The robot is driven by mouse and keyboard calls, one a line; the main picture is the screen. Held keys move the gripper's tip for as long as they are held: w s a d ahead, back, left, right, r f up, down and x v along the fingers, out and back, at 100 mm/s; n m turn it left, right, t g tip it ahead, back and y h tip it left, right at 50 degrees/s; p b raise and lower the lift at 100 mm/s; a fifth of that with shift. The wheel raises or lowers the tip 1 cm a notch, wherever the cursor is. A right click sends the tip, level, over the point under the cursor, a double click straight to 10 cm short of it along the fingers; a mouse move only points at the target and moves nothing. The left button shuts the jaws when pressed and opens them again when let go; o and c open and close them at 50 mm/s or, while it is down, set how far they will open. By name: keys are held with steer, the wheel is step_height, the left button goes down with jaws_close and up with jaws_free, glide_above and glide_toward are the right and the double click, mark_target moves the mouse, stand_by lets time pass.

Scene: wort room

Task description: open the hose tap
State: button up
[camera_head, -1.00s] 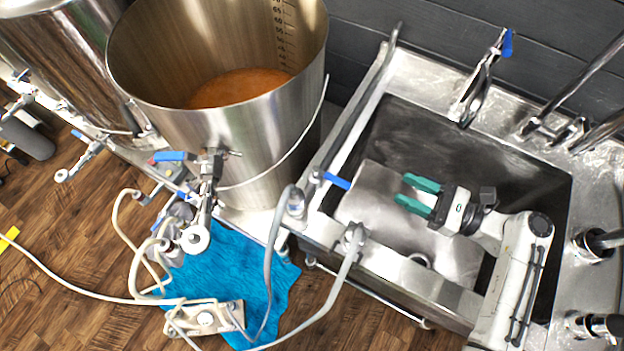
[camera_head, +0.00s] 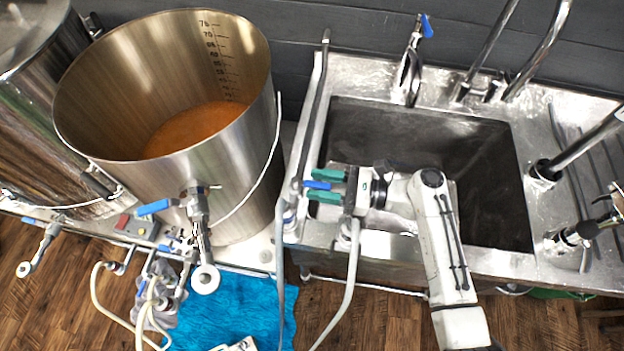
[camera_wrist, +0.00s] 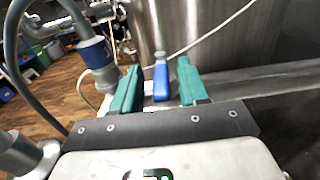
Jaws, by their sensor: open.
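The hose tap's blue lever (camera_head: 317,185) is at the sink's front left corner, beside grey hoses (camera_head: 352,270). My gripper (camera_head: 312,185) is open there, with one teal finger on each side of the lever in the head view. In the wrist view, the blue lever (camera_wrist: 161,82) shows between the two fingers of my gripper (camera_wrist: 159,66), with a gap visible on both sides. I cannot tell whether either finger touches it. The tap's body is largely hidden behind my gripper in the head view.
A steel kettle (camera_head: 235,150) of brown liquid, with its own blue-handled valve (camera_head: 155,207), stands left of the sink (camera_head: 450,150). Another blue-handled tap (camera_head: 426,27) rises at the sink's back. A blue cloth (camera_head: 230,300) lies on the wooden floor.

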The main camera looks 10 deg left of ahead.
steer(key=shift+a, duration=1)
jaws_close()
